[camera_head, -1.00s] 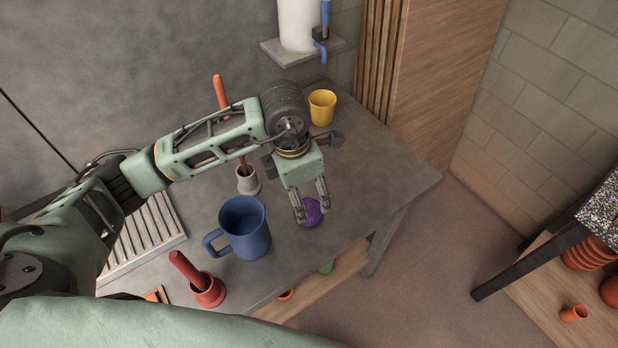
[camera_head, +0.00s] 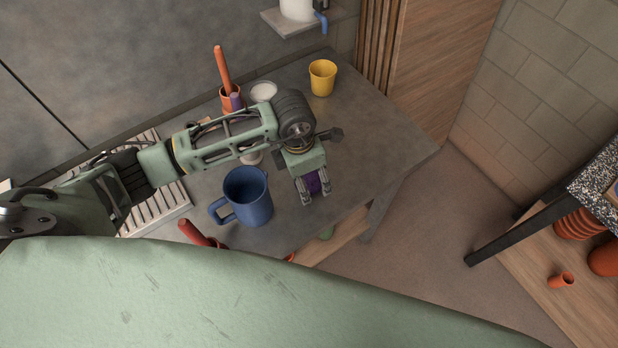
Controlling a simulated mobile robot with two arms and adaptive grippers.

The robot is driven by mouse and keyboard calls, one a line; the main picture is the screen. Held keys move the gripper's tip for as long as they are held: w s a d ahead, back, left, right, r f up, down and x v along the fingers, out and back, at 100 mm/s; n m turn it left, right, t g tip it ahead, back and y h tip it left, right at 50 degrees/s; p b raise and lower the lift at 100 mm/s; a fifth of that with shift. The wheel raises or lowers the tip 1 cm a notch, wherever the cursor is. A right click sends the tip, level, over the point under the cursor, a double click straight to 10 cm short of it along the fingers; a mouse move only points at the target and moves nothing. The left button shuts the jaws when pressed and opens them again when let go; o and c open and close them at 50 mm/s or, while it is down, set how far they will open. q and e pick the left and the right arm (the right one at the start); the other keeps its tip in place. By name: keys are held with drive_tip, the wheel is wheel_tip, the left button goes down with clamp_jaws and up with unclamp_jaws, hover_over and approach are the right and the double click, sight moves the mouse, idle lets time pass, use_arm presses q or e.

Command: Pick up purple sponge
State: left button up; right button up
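The palm hides the sponge's back part. My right gripper is not in view.
A blue mug (camera_head: 248,197) stands close left of my gripper. A yellow cup (camera_head: 322,78) stands at the back right. Pots with tools stand behind my arm. A ribbed rack (camera_head: 158,205) lies at left. The table's right part is clear.

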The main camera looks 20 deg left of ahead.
sight(313, 177)
use_arm(q)
drive_tip(key=c, duration=0.7)
drive_tip(key=shift+c, duration=1.2)
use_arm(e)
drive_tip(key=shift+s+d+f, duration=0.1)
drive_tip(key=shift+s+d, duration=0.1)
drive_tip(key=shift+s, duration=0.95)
use_arm(q)
drive_tip(key=shift+w+r, duration=0.1)
drive_tip(key=shift+r, duration=0.3)
drive_tip(key=r+b, duration=0.1)
drive_tip(key=d+r+b, duration=0.1)
drive_tip(key=r, duration=0.1)
drive_tip(key=shift+s+r, duration=0.2)
drive_tip(key=shift+r, duration=0.1)
drive_tip(key=s+d+r+b, duration=0.3)
drive_tip(key=d+r, duration=0.3)
drive_tip(key=d, duration=0.3)
drive_tip(key=shift+s+d+r, duration=0.35)
drive_tip(key=shift+s, duration=0.35)
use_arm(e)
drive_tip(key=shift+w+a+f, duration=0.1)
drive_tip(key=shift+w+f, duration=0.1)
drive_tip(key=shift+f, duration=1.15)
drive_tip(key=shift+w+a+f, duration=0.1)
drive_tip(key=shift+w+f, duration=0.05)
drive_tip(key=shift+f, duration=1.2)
